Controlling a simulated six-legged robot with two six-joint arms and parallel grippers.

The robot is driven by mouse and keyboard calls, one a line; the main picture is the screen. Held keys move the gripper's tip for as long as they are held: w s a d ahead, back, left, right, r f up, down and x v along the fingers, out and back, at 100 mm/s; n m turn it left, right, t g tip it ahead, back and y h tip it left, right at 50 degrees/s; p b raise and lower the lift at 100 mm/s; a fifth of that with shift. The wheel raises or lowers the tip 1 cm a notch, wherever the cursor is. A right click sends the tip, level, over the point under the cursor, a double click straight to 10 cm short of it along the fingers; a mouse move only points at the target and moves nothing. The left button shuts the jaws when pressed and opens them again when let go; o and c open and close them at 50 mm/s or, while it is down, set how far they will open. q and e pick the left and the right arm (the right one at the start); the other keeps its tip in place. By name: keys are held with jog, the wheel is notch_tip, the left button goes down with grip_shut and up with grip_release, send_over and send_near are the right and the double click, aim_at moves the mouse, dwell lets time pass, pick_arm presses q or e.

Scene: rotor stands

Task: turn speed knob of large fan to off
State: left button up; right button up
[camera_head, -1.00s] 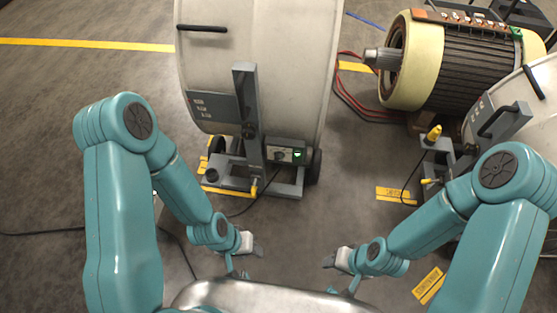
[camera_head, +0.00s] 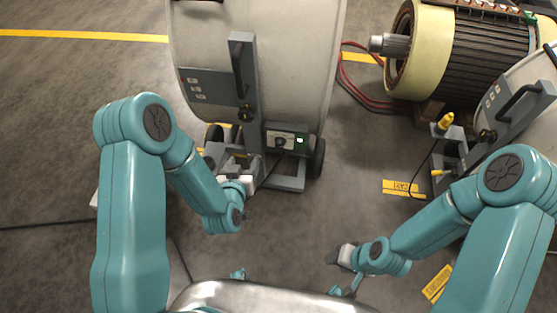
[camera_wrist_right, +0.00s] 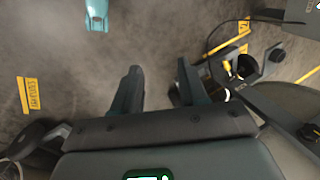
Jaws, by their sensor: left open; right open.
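The large fan (camera_head: 262,60) is a pale drum on a grey stand in the upper middle of the head view. Its control box (camera_head: 287,134) sits low on the stand, with a dark speed knob (camera_head: 280,143) and a lit green indicator (camera_head: 300,140). The knob's setting is too small to read. My left gripper (camera_head: 235,166) is open, left of and slightly below the box, apart from the knob and in front of the stand's base. My right gripper (camera_head: 335,257) is open and empty over bare floor; its spread fingers show in the right wrist view (camera_wrist_right: 158,82).
A smaller fan (camera_head: 510,105) on a stand is at the right. A cream and dark motor (camera_head: 460,50) with red cables (camera_head: 365,100) stands at the back right. A black cable runs from near the box. The floor between the arms is clear.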

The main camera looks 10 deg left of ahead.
pick_arm(q)
notch_tip(320, 180, down, 8)
jog(key=w+d+t+y+b, duration=0.1)
jog(key=w+d+t+b, duration=0.2)
jog(key=b, duration=0.8)
jog(key=m+t+h+b, duration=0.1)
jog(key=t+b, duration=0.1)
jog(key=b, duration=1.1)
send_near(279, 147)
jog(key=w+b, duration=0.2)
jog(key=w, duration=0.1)
jog(key=w+b, duration=0.2)
jog(key=w, duration=0.2)
jog(key=shift+w+r, duration=0.1)
jog(key=shift+r, duration=0.15)
jog(key=shift+w+r+b, duration=0.1)
jog(key=shift+w+b, duration=0.25)
jog(key=shift+w, duration=0.3)
pick_arm(e)
jog(key=w+f+t, duration=0.1)
jog(key=w+f, duration=0.1)
jog(key=f, duration=1.3)
jog(key=w+d+f, duration=0.1)
jog(key=w+f, duration=0.1)
jog(key=f, duration=1.4)
jog(key=shift+w+d+f+t, duration=0.15)
jog(key=shift+w+d+t, duration=0.15)
jog(key=shift+w+t, duration=0.1)
pick_arm(q)
jog(key=c, duration=1.1)
